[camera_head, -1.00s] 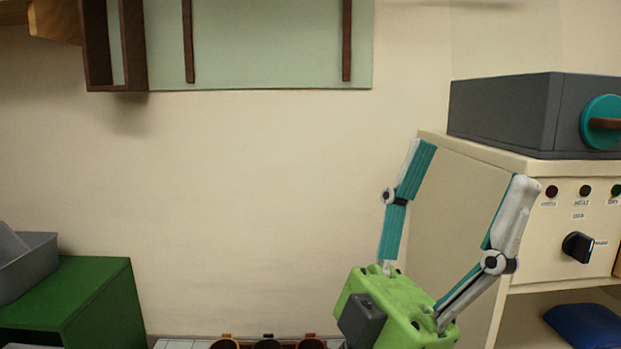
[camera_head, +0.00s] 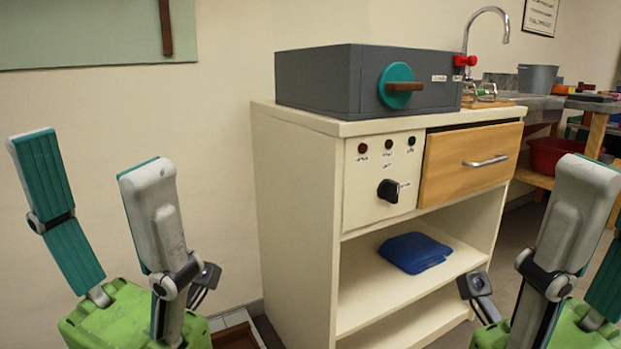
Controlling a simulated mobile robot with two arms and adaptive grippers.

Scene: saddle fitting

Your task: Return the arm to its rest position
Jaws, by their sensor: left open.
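My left gripper (camera_head: 86,152) is upright at the lower left, in front of the bare wall. Its two teal-padded fingers stand apart with nothing between them, so it is open and empty. My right gripper (camera_head: 603,205) is at the right edge. One grey finger shows whole, but the other is cut off by the edge, so its opening is unclear. I see nothing held in the visible part of it. Both grippers point up.
A cream cabinet (camera_head: 294,215) stands between the grippers. It bears a grey box (camera_head: 318,82) with a teal dial (camera_head: 397,86), and has a wooden drawer (camera_head: 455,165) and a blue folded cloth (camera_head: 414,252) on a shelf. A counter with a tap (camera_head: 489,12) is behind.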

